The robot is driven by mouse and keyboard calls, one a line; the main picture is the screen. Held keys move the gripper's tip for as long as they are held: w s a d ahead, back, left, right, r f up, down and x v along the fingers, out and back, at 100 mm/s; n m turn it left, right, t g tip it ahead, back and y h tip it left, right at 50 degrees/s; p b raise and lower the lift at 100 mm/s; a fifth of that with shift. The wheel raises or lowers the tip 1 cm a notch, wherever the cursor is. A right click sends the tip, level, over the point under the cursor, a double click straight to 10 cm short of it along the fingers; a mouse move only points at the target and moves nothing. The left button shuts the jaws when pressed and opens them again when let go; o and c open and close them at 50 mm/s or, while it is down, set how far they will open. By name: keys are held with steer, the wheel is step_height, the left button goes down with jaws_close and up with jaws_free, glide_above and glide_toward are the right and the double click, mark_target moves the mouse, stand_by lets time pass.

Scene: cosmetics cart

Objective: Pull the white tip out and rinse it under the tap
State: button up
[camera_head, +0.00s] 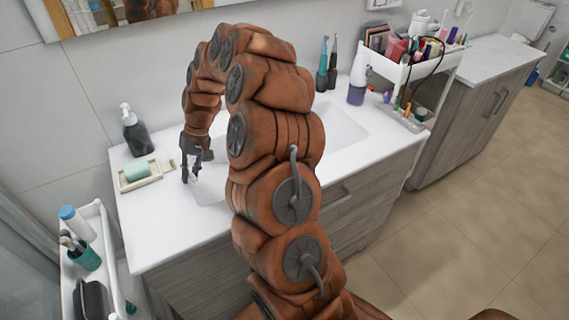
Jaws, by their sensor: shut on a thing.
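My gripper (190,178) points down over the left end of the sink basin (345,127), just right of the soap tray. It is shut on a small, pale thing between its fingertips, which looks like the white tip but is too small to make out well. The tap is not visible; my arm covers the middle of the basin and the wall behind it. Two slim dark-and-teal handheld devices (322,75) stand upright behind the basin. A white bottle with a purple lower part (357,82) stands to their right.
A black soap pump (136,133) and a tray with green soap (136,171) stand left of my gripper. A white cart (98,221) with a cup and bottle is at lower left. A loaded cosmetics cart (442,62) stands at right. The front counter strip is clear.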

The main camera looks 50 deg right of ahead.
steer(key=s+d+f+m+t+h+b, duration=0.1)
steer(key=s+d+f+m+t+b, duration=0.2)
steer(key=s+d, duration=0.7)
steer(key=s+d+m+t+h+b, duration=0.1)
steer(key=s+d+m+t, duration=0.3)
steer(key=d, duration=0.9)
steer(key=shift+g, duration=0.6)
steer(key=shift+w+d+f+p, duration=0.25)
steer(key=shift+w+d+p, duration=0.35)
steer(key=shift+w, duration=0.75)
steer(key=shift+w+d+f+p, duration=0.2)
steer(key=shift+w+d+p, duration=0.4)
steer(key=shift+w, duration=0.8)
steer(key=shift+w+d+f+p, duration=0.25)
steer(key=shift+w+d+p, duration=0.35)
steer(key=shift+w, duration=0.75)
steer(key=shift+w+f, duration=0.25)
steer(key=shift+w, duration=0.05)
steer(key=shift+w+d+f+b, duration=0.1)
steer(key=shift+w+d+b, duration=0.2)
steer(key=shift+w, duration=0.25)
steer(key=shift+w+d+r+b, duration=0.15)
steer(key=shift+w+b, duration=0.15)
steer(key=shift+w, duration=0.25)
steer(key=shift+w+d+f+b, duration=0.15)
steer(key=shift+w+d+b, duration=0.15)
steer(key=shift+w, duration=0.25)
steer(key=shift+d, duration=0.1)
